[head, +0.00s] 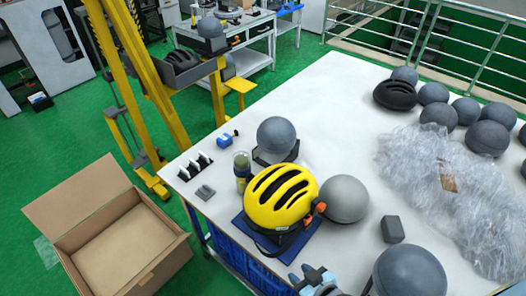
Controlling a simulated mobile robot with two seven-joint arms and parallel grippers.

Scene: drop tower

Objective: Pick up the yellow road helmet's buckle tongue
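The yellow road helmet (281,197) with black vents sits on a dark blue base at the front edge of the white table. A small orange-red piece (320,206) with a dark part beside it shows at the helmet's right side; it looks like buckle hardware, but I cannot tell tongue from socket. A dark strap (268,251) loops below the helmet's front. My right gripper (314,275) is at the bottom edge, below and apart from the helmet, partly cut off. Its finger gap is too small to judge. My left gripper is not in view.
A grey ball (344,198) stands against the helmet's right; another (276,136) sits behind it on a black stand. A large grey ball (409,273) and dark block (392,229) are at front right. Clear plastic wrap (450,185) covers the right side. The table's back middle is clear.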

